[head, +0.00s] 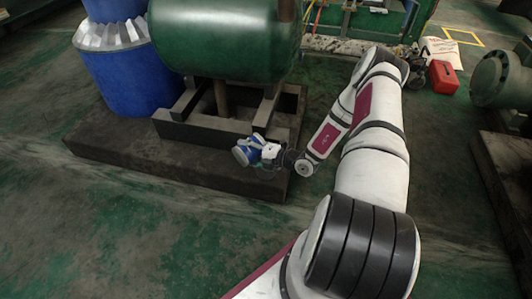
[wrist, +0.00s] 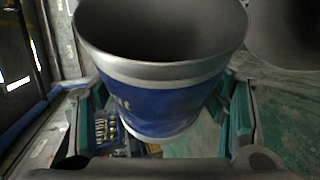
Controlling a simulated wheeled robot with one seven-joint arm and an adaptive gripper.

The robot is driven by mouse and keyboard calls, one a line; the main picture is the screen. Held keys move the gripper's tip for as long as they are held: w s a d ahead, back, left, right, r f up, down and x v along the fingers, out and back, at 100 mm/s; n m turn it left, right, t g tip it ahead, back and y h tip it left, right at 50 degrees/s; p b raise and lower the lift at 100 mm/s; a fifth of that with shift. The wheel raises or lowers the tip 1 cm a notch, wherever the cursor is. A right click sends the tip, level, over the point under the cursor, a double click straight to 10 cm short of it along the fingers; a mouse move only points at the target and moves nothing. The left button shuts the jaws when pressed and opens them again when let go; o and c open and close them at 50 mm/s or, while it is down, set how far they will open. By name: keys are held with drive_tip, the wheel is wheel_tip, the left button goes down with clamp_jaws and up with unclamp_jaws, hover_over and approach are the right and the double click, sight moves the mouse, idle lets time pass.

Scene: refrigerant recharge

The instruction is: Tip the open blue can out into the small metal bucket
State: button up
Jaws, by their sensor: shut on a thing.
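The open blue can (wrist: 150,105) fills the middle of the wrist view, with a bare metal rim and a dark inside. Its mouth is at the top of that picture. The can shows small in the head view (head: 241,151), in front of the dark plinth. My gripper (head: 258,151) is shut on the can; in the wrist view its green-padded fingers (wrist: 163,112) stand on either side of the can body. A dark grey rounded thing (wrist: 292,35) is at the top right of the wrist view; I cannot tell whether it is the metal bucket. I cannot make out the bucket in the head view.
The dark plinth (head: 110,152) carries a green tank (head: 225,40) and a blue column (head: 125,80). A red box (head: 443,77) and a pale sack (head: 440,50) lie at the back right. The green floor at front left is clear.

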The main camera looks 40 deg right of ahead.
drive_tip(key=shift+d+r+m, duration=0.15)
drive_tip(key=shift+r+m, duration=0.15)
drive_tip(key=shift+m, duration=0.1)
idle(0.3)
drive_tip(key=shift+d+f+m+t+y+b, duration=0.35)
drive_tip(key=shift+m+y+b, duration=0.25)
drive_tip(key=shift+b, duration=0.45)
drive_tip(key=shift+d+r, duration=0.1)
drive_tip(key=shift+r, duration=0.05)
